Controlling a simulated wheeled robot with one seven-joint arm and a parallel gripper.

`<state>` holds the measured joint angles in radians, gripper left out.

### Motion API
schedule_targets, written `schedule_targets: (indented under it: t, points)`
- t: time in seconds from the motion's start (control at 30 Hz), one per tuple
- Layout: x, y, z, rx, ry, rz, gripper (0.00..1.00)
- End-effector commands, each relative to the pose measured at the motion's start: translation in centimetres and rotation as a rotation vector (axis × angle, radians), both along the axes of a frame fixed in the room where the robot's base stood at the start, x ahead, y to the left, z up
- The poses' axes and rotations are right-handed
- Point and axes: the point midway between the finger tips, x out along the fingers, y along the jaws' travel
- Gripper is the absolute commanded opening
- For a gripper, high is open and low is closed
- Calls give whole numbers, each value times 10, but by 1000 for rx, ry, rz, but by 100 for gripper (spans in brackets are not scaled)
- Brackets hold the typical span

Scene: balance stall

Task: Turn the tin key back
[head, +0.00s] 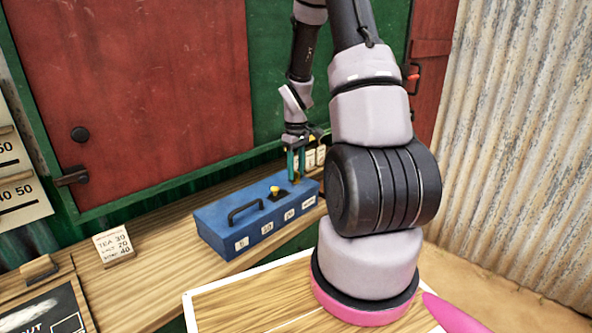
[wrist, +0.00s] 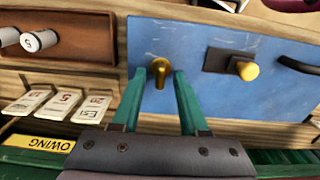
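The blue tin (head: 225,222) stands on the wooden counter in the head view, with a black carry handle and number labels along its front. Its lid also fills much of the wrist view (wrist: 215,100). The brass key (wrist: 158,78) sits in the lid near one end. My gripper (head: 296,172) points down over the tin's right end. In the wrist view its two green fingers (wrist: 167,75) straddle the key, apart from each other. A yellow knob (wrist: 247,71) on a dark plate sits beside the key.
Several white label cards (wrist: 65,105) and a wooden drawer-like block (wrist: 75,38) with white-ended rolls lie close to the tin's key end. A price card (head: 114,246) stands left on the counter. Red shutters (head: 130,80) rise behind.

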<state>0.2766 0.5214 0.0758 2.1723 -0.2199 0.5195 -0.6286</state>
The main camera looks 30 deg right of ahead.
Motion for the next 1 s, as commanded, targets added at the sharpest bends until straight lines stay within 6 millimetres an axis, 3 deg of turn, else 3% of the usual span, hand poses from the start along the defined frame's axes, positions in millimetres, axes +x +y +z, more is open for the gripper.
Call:
schedule_targets:
  t: [0.37,0.8,1.0]
  points:
    - [0,0,7,0,-1,-1,42]
    - [0,0,88,-1,-4,-1,42]
    - [0,0,106,0,0,-1,42]
